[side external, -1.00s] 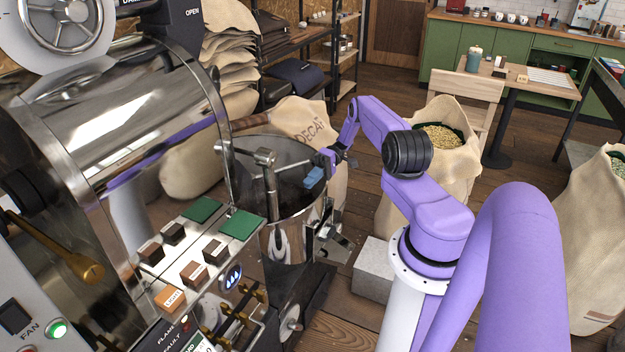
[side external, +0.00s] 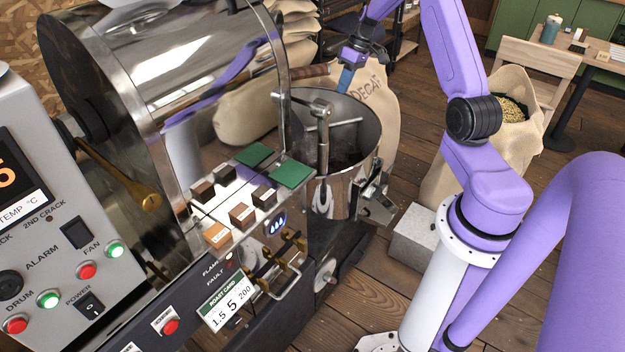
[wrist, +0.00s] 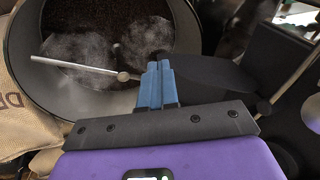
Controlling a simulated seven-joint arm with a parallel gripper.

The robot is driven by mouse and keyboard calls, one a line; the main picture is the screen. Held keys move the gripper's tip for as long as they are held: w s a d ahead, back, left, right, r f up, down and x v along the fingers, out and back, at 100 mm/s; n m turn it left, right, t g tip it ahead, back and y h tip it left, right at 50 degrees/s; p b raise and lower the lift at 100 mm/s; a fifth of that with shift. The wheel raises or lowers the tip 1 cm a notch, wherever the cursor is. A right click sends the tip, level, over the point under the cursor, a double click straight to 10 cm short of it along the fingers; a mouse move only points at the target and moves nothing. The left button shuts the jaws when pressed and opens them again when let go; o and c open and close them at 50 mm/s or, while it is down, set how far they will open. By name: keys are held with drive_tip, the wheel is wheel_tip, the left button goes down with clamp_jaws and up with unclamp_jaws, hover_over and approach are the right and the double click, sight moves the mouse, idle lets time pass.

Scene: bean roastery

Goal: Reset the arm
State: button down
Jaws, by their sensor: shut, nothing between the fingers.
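My gripper (side external: 346,78) is in the air above the far rim of the round metal cooling bin (side external: 350,185), in front of the DECAF sack. Its blue fingers point down and are together, with nothing between them. In the wrist view the shut blue fingers (wrist: 157,84) show in front of the bin (wrist: 185,22), which has dark contents and a pale stirring arm (wrist: 75,65). My purple arm reaches over from the right.
The shiny roaster drum (side external: 170,75) stands left of the bin. Its ledge holds several small labelled blocks and two green pads (side external: 290,174). The DECAF sack (side external: 385,105) stands just behind the bin. An open sack of beans (side external: 475,160) and a grey block (side external: 413,238) are to the right.

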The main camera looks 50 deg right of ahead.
drive_tip(key=w+a+r+n+t+h, duration=0.1)
drive_tip(key=a+r+t+h, duration=0.1)
drive_tip(key=r, duration=0.5)
drive_tip(key=w+a+r+n+t+h, duration=0.1)
drive_tip(key=a+r+t+h, duration=0.15)
drive_tip(key=r, duration=0.35)
drive_tip(key=s+a+r+n+t, duration=0.15)
drive_tip(key=a+r, duration=0.25)
drive_tip(key=a, duration=0.7)
drive_tip(key=s+a+f+n+g+y, duration=0.2)
drive_tip(key=s+a, duration=0.5)
drive_tip(key=a, duration=0.2)
drive_tip(key=s+a+f+n+g+y, duration=0.1)
drive_tip(key=s+a+f+n+g, duration=0.1)
drive_tip(key=s+a, duration=0.6)
drive_tip(key=s+a+f+n+g+h, duration=0.1)
drive_tip(key=s+f+n, duration=0.1)
drive_tip(key=s, duration=0.7)
drive_tip(key=s+a+f+n+g, duration=0.1)
drive_tip(key=s+n+g, duration=0.1)
drive_tip(key=s, duration=0.6)
drive_tip(key=shift+s+a+f+g+h, duration=0.3)
drive_tip(key=shift+s+a+f+h, duration=0.05)
drive_tip(key=shift+a+f, duration=0.05)
